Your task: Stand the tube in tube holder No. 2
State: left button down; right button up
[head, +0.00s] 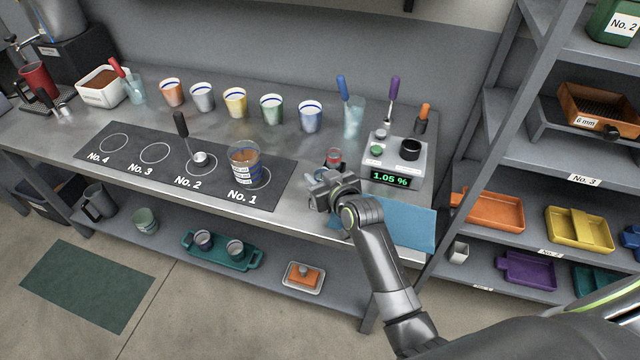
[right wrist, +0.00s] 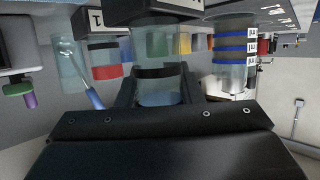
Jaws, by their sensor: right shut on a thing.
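My right gripper (head: 335,192) is at the front right of the steel bench, just left of the scale. In the right wrist view, where the scene appears upside down, its two fingers are shut on a clear tube (right wrist: 160,88) with a black band. A dark holder block (right wrist: 155,12) with a partly cut-off white label lies at that tube's far end. I cannot tell whether the tube is seated in it. Another tube with a red band (right wrist: 108,72) is at a block labelled 1 (right wrist: 88,20); its red part (head: 334,156) also shows in the head view. My left gripper is not in view.
A blue-banded beaker (head: 245,163) stands on mat spot No. 1. A glass with a blue-handled tool (head: 353,115) and several cups stand behind.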

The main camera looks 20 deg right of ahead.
jog(key=shift+f, duration=1.15)
jog(key=shift+f, duration=0.1)
jog(key=o, duration=1)
jog(key=shift+r, duration=0.2)
jog(key=shift+s, duration=0.25)
jog(key=v, duration=1.1)
jog(key=shift+s+d+r+b, duration=0.1)
jog(key=shift+s+r+b, duration=0.1)
jog(key=shift+b, duration=0.15)
jog(key=shift+f, duration=0.1)
